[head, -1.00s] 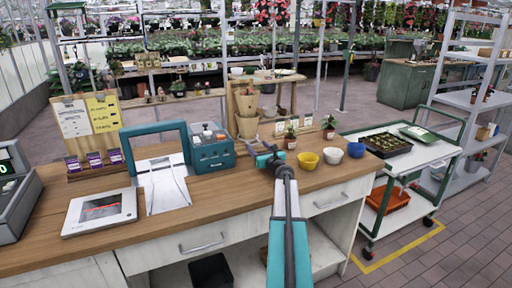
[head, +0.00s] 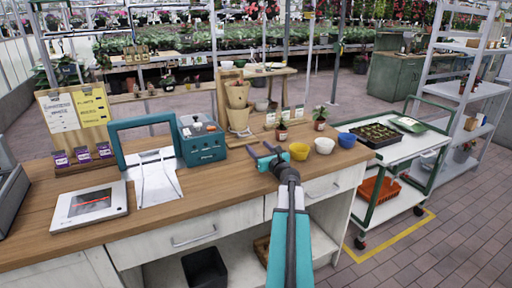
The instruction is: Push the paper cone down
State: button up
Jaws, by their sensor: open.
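Brown paper cones (head: 238,95) sit one above another on a wooden stand at the back of the counter. The lower one (head: 239,118) is wider at its top and narrows downward. My gripper (head: 266,152) is open and empty over the counter, in front of and to the right of the stand, apart from the cones. It is just left of the yellow bowl (head: 299,151); I cannot tell whether they touch.
A white bowl (head: 324,146), a blue bowl (head: 347,140) and small potted plants (head: 320,118) stand to the right. A teal box (head: 202,140) stands left of the stand. A tablet (head: 90,204) lies at the left. The front middle counter is clear.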

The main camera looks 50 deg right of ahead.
jog(key=shift+s+a, duration=0.2)
jog(key=shift+s, duration=0.2)
jog(key=shift+c, duration=0.5)
